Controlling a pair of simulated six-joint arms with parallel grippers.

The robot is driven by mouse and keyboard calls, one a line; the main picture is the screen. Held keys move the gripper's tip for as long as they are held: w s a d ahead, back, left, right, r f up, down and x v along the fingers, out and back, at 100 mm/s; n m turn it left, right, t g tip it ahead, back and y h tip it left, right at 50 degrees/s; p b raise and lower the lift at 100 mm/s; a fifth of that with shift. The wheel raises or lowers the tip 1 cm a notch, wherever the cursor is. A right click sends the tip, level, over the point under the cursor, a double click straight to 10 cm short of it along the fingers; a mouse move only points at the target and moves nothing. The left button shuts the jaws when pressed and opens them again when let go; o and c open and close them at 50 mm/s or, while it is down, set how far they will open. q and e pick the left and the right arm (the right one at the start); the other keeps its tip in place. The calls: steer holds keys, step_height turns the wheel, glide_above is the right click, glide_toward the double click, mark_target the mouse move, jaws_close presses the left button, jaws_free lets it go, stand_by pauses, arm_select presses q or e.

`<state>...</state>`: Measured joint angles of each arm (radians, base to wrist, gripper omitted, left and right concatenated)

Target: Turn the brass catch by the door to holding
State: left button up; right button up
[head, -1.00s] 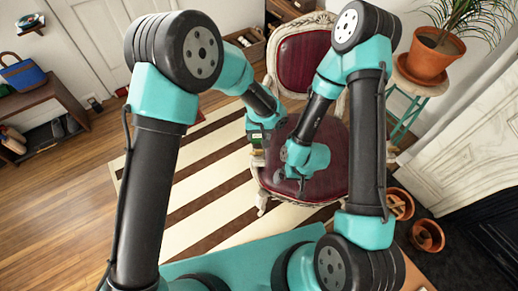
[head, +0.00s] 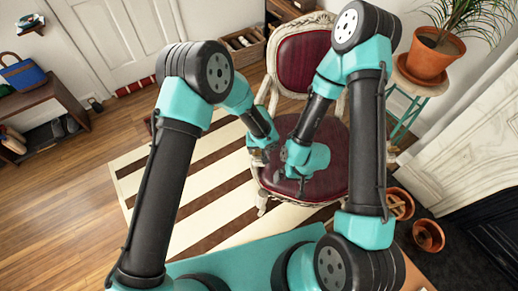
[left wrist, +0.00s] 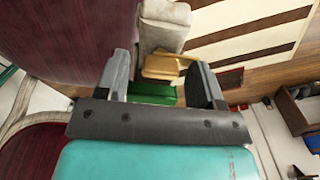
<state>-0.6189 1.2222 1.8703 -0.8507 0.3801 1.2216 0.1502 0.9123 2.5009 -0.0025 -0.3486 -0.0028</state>
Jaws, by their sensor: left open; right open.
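My left gripper (head: 260,152) is open beside the left arm of the red chair. In the left wrist view its fingers (left wrist: 160,60) stand apart. A brass-coloured piece (left wrist: 163,66) shows between and beyond the fingertips, with a green block (left wrist: 152,93) below it. I cannot tell whether the fingers touch either one, or whether the brass piece is the catch. My right gripper (head: 300,182) is open over the chair seat. The white door (head: 125,35) is at the upper left of the head view; no catch shows clearly on it.
The red chair (head: 303,62) stands under both grippers on a striped rug (head: 150,190). A plant pot (head: 424,60) on a stool is at right, near the pale fireplace (head: 470,135). A shoe bench (head: 40,95) is far left. Wood floor is clear at left.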

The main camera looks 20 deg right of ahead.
arm_select(q)
steer(key=c, duration=0.9)
steer(key=shift+c, duration=0.2)
steer(key=m, duration=1.3)
steer(key=shift+s+d+m, duration=0.1)
steer(key=shift+m, duration=2.4)
